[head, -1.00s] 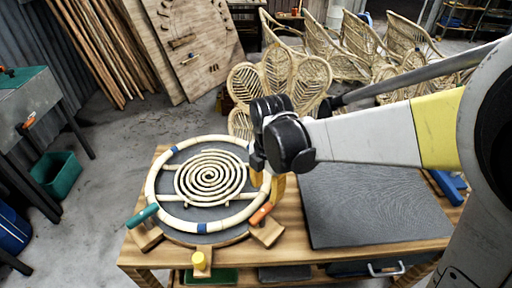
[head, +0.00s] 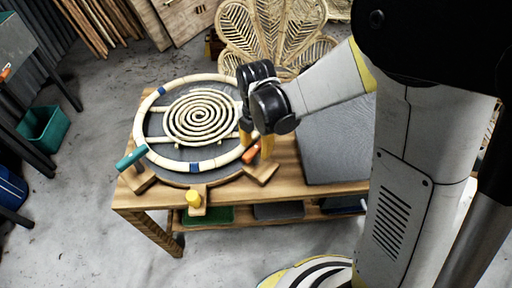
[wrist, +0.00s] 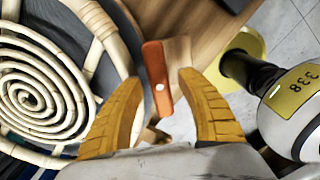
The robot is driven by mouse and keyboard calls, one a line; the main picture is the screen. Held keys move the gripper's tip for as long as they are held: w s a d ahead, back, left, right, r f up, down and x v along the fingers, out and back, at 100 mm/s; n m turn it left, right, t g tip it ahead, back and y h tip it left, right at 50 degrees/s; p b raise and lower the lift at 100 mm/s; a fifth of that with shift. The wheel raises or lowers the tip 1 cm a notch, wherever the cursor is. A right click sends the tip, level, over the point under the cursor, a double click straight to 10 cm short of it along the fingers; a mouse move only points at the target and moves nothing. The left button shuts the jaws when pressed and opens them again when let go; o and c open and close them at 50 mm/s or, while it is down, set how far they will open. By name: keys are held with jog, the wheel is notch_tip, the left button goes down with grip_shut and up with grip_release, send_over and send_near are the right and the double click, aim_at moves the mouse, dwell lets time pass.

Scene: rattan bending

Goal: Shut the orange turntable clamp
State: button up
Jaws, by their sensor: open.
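The orange turntable clamp (head: 250,153) is a short orange lever at the front right rim of the round turntable (head: 180,179), next to a wooden block (head: 262,172). In the wrist view the orange lever (wrist: 157,76) lies in line with the gap between my fingertips. My gripper (head: 257,145) is open, with its two yellow fingers pointing down close to the lever. In the wrist view the gripper (wrist: 158,88) has a finger on either side of the gap. I cannot tell whether the fingers touch the lever, or whether the clamp is open.
A rattan ring and spiral (head: 200,113) lie on the turntable. A teal clamp (head: 131,158) is at its left and a yellow one (head: 193,197) at its front. A dark grey mat (head: 335,145) covers the right of the wooden bench. A peacock rattan chair (head: 275,35) stands behind.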

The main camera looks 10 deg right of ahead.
jog(key=shift+c, duration=0.4)
grip_shut()
jog(key=shift+m, duration=0.4)
jog(key=m, duration=0.3)
jog(key=shift+m, duration=0.3)
jog(key=m, duration=0.4)
jog(key=shift+m, duration=0.3)
jog(key=m, duration=0.4)
jog(key=shift+m, duration=2.5)
